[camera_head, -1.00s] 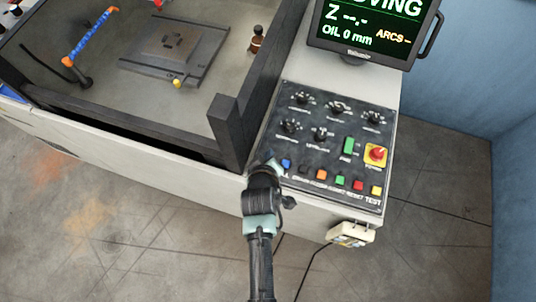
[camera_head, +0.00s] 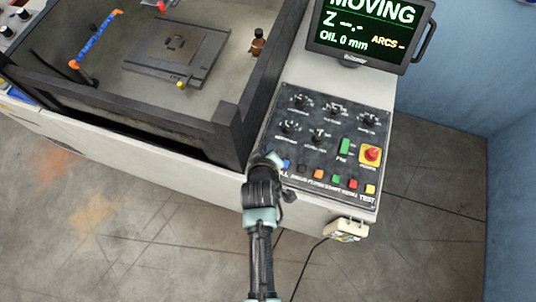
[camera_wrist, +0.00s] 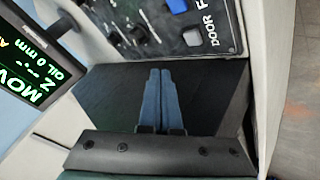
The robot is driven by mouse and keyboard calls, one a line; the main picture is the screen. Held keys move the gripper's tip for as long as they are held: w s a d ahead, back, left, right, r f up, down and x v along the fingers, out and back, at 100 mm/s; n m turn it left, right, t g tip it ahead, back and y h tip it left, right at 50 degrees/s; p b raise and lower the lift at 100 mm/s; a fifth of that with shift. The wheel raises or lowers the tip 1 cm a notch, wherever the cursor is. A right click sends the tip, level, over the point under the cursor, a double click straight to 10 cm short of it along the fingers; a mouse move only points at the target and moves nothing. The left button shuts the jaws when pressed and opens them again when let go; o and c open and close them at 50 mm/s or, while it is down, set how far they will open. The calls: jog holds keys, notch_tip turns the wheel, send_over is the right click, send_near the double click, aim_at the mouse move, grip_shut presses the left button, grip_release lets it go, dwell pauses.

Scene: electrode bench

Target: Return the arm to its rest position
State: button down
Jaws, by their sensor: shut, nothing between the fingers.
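My arm (camera_head: 261,225) reaches up from the bottom of the head view to the front left corner of the control panel (camera_head: 290,185). My gripper (camera_head: 270,158) is at the panel's lower left edge, close to the blue button; the head view does not show whether it touches. In the wrist view my gripper (camera_wrist: 160,73) has its two blue fingers side by side, shut and empty. They lie over a dark surface, with the panel's edge just beyond.
The panel carries knobs, coloured buttons and a red emergency stop (camera_head: 371,154). A monitor (camera_head: 367,30) reading "MOVING" stands behind it. A dark-walled tank (camera_head: 232,130) with a metal plate (camera_head: 177,55) is at left. A small box (camera_head: 346,230) hangs at the front right. Floor in front is open.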

dwell(0.6)
jog(key=w+r+m+t+b, duration=0.1)
jog(key=w+r+t+b, duration=0.2)
jog(key=r, duration=0.8)
jog(key=w+r+m+t+b, duration=0.1)
jog(key=w+r+m+t, duration=0.3)
jog(key=r, duration=0.6)
jog(key=w+r+n+t+b, duration=0.15)
jog(key=w+r, duration=0.35)
jog(key=r, duration=0.6)
jog(key=s+r+m+t+b, duration=0.1)
jog(key=s+r+t+b, duration=0.15)
jog(key=r, duration=0.65)
jog(key=s+r+m+t+b, duration=0.2)
jog(key=s+r+t, duration=0.15)
jog(key=r, duration=0.55)
jog(key=s+r+m+t+y+b, duration=0.1)
jog(key=s+r+t+b, duration=0.1)
jog(key=s+r, duration=0.9)
jog(key=shift+s+r+t, duration=0.3)
jog(key=shift+s+t, duration=0.25)
jog(key=shift+t, duration=0.3)
jog(key=shift+a, duration=0.1)
